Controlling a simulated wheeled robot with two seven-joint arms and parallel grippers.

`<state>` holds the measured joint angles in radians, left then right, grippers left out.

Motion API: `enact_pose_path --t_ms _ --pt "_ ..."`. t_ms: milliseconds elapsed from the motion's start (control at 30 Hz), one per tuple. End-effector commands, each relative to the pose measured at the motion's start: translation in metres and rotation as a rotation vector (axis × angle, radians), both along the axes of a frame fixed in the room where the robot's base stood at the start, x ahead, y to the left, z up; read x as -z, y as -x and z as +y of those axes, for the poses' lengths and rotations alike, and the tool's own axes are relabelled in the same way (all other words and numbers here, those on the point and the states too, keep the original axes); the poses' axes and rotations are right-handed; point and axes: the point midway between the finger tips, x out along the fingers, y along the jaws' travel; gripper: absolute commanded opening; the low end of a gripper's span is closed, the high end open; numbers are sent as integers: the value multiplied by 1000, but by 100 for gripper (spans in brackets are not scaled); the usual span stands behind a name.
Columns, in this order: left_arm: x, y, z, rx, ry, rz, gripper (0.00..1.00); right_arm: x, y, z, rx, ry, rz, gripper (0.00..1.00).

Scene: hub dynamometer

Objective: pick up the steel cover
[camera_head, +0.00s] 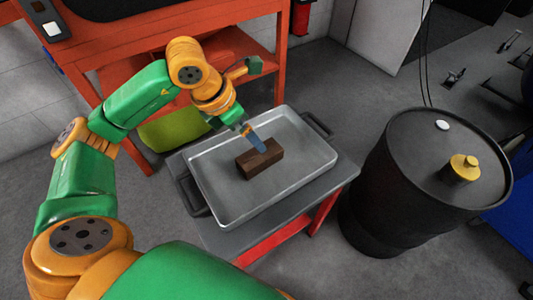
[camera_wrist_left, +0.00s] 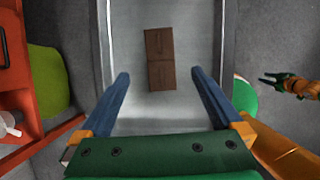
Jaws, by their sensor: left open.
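I cannot make out anything that is plainly a steel cover. A brown rectangular block (camera_head: 260,160) lies in a shallow grey metal tray (camera_head: 215,202). My left gripper (camera_head: 255,142) is over the tray, close above the block in the head view. In the left wrist view its blue fingers (camera_wrist_left: 168,85) are spread wide with nothing between them. A small green and orange claw (camera_wrist_left: 280,83), probably my right gripper, shows at the right there; its opening is unclear.
A red workbench (camera_head: 140,45) stands behind my left arm.

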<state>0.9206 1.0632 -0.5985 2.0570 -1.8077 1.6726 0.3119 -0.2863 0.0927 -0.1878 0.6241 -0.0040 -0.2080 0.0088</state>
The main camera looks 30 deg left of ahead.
Motion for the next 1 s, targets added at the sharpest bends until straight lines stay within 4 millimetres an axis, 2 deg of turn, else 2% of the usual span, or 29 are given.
enact_pose_path --t_ms 33,267,467,733,1000 --pt "17 0 0 0 0 0 100 16 -2 -5 0 7 -5 35" --pt "49 0 0 1 1 -1 100 47 -11 -12 7 18 -23 35" --pt "66 -6 -4 1 2 3 100 50 -14 -19 12 28 -30 35" --pt "108 -27 -14 0 2 3 100 55 -16 -24 16 37 -36 35" --pt "110 -29 -15 1 1 -1 100 54 -17 -24 17 36 -39 35"
